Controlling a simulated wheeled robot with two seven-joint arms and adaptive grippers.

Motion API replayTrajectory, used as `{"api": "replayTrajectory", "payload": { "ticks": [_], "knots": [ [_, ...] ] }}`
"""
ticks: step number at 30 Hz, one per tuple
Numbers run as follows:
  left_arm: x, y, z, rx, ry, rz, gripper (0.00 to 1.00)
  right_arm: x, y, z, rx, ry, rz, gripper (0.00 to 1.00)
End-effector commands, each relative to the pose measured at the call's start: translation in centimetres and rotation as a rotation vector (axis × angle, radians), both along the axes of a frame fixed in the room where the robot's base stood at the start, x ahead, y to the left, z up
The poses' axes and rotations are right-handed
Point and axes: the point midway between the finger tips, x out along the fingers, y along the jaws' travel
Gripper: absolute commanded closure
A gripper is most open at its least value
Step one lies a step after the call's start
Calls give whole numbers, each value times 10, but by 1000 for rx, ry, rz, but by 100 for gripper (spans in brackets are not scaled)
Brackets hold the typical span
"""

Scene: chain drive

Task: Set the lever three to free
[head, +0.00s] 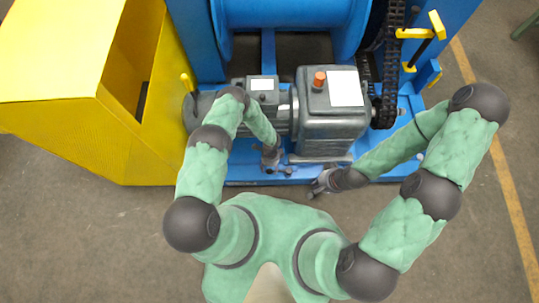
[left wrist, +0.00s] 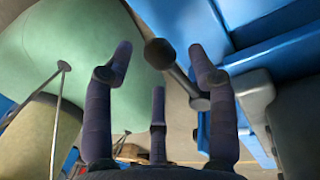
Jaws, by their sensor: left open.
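A lever with a black ball knob (left wrist: 160,53) and a grey rod shows in the left wrist view. I cannot tell whether it is lever three, as no label is readable. My left gripper (left wrist: 160,70) is open, with its fingers around the space where the knob stands; no finger clearly grips it. In the head view my left gripper (head: 275,167) is low at the front edge of the blue machine base, below the grey motor, and hides most of the lever. My right gripper (head: 319,187) hangs just in front of the base edge; its fingers are too small to judge.
The grey gearbox (head: 325,130) with an orange cap stands beside the left hand. A black chain (head: 387,65), yellow-handled levers (head: 437,25) and a blue drum (head: 285,12) lie behind. A yellow housing (head: 70,55) is at the left. The floor in front is clear.

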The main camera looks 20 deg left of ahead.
Motion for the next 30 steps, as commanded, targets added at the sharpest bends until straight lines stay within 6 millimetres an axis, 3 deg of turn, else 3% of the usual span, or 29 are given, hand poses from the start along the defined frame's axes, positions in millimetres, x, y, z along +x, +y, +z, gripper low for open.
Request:
{"api": "replayTrajectory", "payload": {
  "ticks": [1, 6, 17, 24, 30],
  "knots": [
    [-2, 0, -10, 0, 1, 0, 42, 0, 0, -6, 0, 0, 0, 100],
    [-5, 0, -24, 0, 0, 0, 42, 0, 0, -11, 0, 0, 0, 100],
    [-5, 0, -26, -1, -1, 1, 42, 0, 0, -11, 0, 0, 0, 100],
    [-5, 0, -26, -1, 0, 1, 100, 0, 0, -11, 0, 0, 0, 100],
    [-6, 0, -26, -1, 0, 2, 100, 0, 0, -10, 0, 0, 0, 100]
  ]
}}
